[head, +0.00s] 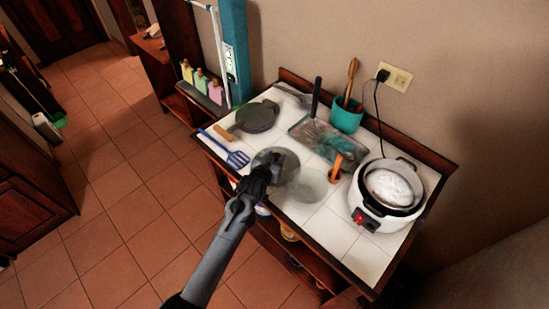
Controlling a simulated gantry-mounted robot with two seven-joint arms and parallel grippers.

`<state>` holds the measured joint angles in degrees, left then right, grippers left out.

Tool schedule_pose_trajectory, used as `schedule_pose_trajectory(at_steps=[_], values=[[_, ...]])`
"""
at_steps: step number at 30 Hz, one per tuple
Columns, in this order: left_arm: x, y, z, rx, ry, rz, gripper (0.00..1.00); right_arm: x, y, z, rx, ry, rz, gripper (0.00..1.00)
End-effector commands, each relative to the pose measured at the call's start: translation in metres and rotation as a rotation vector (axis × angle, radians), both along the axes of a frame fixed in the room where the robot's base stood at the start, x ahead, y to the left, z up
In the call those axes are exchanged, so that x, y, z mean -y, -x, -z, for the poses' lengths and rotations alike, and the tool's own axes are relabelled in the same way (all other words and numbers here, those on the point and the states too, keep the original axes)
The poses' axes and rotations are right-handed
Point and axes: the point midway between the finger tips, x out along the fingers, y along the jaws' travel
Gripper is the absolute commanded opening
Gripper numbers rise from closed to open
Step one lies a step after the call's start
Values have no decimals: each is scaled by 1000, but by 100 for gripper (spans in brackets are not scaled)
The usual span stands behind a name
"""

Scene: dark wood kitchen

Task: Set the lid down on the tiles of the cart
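My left gripper (272,168) reaches in from the bottom over the front of the cart. It appears shut on the knob of a round, see-through dark lid (288,161), which is partly hidden behind the fingers. The cart (332,231) has a top of white tiles with a dark wood rim. A faint grey round patch, perhaps a shadow, shows on the tiles just right of the lid. I cannot tell whether the lid touches the tiles. My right gripper is not in view.
A white cooker (373,207) stands open at the right with pale contents. A blue spatula (236,157), a dark pan (257,117), a grey tray (311,130), an orange-handled item (337,168) and a teal pot (346,119) surround the lid. Front-middle tiles are clear.

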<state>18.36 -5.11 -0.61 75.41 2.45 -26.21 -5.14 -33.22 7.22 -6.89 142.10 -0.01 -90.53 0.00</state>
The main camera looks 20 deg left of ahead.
Motion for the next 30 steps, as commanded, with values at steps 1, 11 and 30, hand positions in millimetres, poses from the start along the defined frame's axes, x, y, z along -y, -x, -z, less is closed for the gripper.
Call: schedule_pose_trajectory(at_steps=[1, 11, 30], values=[[0, 0, 0, 0, 0, 0, 52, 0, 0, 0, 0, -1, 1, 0], [0, 0, 0, -1, 0, 0, 63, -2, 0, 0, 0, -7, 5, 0], [-3, 67, -31, -1, 0, -1, 63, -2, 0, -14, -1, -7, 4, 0]])
